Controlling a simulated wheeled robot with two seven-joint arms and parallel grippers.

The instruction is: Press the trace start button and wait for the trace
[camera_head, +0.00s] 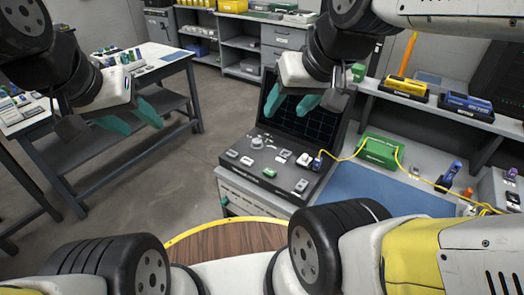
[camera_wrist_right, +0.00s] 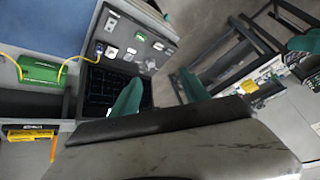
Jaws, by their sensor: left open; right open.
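The trace instrument has a dark grey control panel (camera_head: 270,165) with several buttons and a knob, and a raised dark screen (camera_head: 309,118) with a faint grid. No trace line can be made out on the screen. A small green button (camera_head: 269,173) sits near the panel's front edge; I cannot read its label. My right gripper (camera_head: 292,102) is open and empty, above the panel and in front of the screen, touching neither. The panel also shows in the right wrist view (camera_wrist_right: 135,35). My left gripper (camera_head: 140,118) is open and empty over the floor, left of the instrument.
A yellow fibre runs from a blue connector (camera_head: 318,160) on the panel to a green box (camera_head: 381,150). A blue mat (camera_head: 375,190) covers the bench right of the instrument. A shelf holds a yellow case (camera_head: 404,88) and a blue case (camera_head: 467,103). A side table stands at left.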

